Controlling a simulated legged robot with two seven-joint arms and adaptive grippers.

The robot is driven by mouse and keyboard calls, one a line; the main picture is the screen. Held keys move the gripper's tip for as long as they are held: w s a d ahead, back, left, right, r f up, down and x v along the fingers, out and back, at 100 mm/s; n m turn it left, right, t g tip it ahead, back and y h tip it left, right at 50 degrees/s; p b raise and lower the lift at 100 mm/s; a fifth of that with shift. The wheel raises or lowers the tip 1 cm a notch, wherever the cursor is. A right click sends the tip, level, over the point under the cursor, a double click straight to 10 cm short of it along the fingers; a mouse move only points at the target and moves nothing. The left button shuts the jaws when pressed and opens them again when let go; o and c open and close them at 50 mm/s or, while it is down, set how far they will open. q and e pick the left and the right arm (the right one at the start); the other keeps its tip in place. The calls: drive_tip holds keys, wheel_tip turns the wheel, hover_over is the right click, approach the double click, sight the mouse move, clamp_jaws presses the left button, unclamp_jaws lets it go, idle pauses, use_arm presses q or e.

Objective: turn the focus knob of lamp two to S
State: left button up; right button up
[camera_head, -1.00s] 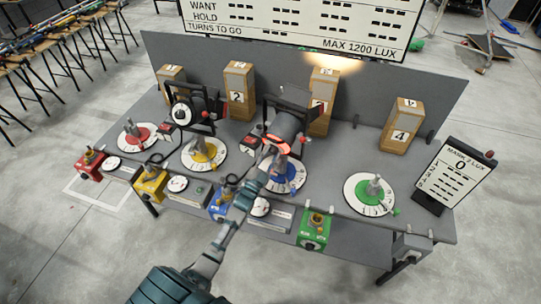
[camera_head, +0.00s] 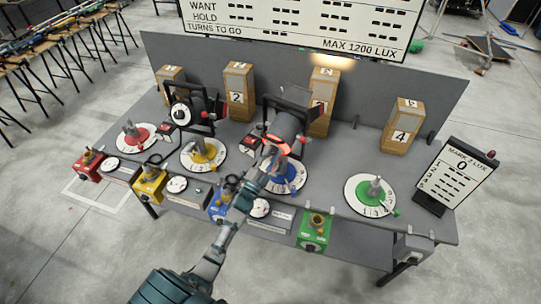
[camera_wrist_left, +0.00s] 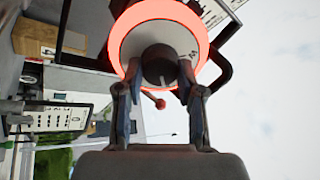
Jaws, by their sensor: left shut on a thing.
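A dark lamp (camera_head: 287,124) in a black frame stands over the blue dial (camera_head: 290,180). Its rear has a glowing red ring (camera_wrist_left: 122,42), a white dial face (camera_wrist_left: 138,43) and a dark round focus knob (camera_wrist_left: 159,67). My left gripper (camera_head: 270,158) is at the rear of this lamp. In the left wrist view its fingers (camera_wrist_left: 159,88) are on either side of the knob and shut on it. A small red-tipped pointer (camera_wrist_left: 160,103) shows between the fingers. My right gripper is not in view.
Another framed lamp (camera_head: 182,113) stands over the yellow dial (camera_head: 203,154). Red (camera_head: 137,137) and green (camera_head: 371,195) dials sit at the ends. Coloured control boxes line the front edge. Numbered wooden blocks (camera_head: 237,91) stand behind.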

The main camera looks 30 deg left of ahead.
use_arm(q)
drive_tip(key=o, duration=1.1)
drive_tip(key=shift+f, duration=0.2)
drive_tip(key=shift+o, duration=0.2)
drive_tip(key=shift+w, duration=0.1)
drive_tip(key=v, duration=1.2)
drive_tip(key=shift+f, duration=0.1)
